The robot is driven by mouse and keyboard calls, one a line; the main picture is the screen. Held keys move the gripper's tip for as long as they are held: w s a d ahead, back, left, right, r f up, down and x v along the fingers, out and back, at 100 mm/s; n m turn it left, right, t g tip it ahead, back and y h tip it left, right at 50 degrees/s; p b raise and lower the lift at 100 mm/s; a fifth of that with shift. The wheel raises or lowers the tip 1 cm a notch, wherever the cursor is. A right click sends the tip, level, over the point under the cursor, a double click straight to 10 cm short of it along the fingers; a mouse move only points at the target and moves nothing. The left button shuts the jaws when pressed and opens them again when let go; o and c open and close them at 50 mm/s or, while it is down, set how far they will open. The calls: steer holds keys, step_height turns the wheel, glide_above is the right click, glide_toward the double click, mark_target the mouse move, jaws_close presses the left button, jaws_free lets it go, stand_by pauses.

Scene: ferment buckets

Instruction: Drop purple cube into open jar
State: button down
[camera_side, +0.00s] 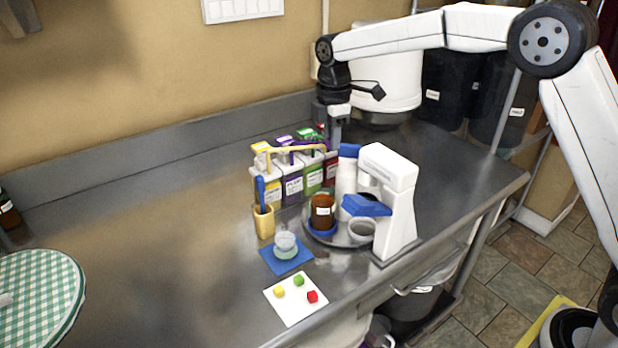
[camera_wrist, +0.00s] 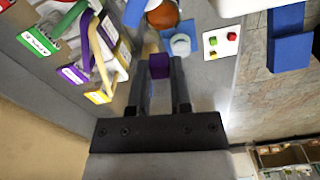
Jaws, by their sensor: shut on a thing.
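My gripper (camera_wrist: 160,75) is shut on the purple cube (camera_wrist: 159,72), which sits between its fingertips in the wrist view. In the side view my gripper (camera_side: 335,132) is behind the row of labelled bins, and the cube is hidden there. A small pale glass jar (camera_side: 286,243) stands upright on a blue square mat (camera_side: 271,262) in front of the bins; it also shows in the wrist view (camera_wrist: 180,45), beyond the fingertips. Whether its top is open is hard to tell. The cube is apart from the jar.
A white card (camera_side: 291,309) holds yellow, green and red cubes. Labelled bins (camera_side: 292,184) with yellow and purple handles stand between gripper and jar. A brown jar (camera_side: 322,212), white bottle (camera_side: 347,174) and white stand machine (camera_side: 400,205) are at right.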

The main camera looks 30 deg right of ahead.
steer(key=shift+f, duration=0.1)
steer(key=shift+f, duration=2.9)
steer(key=shift+c, duration=2.3)
jaws_free()
steer(key=shift+r, duration=0.15)
steer(key=shift+r, duration=3.8)
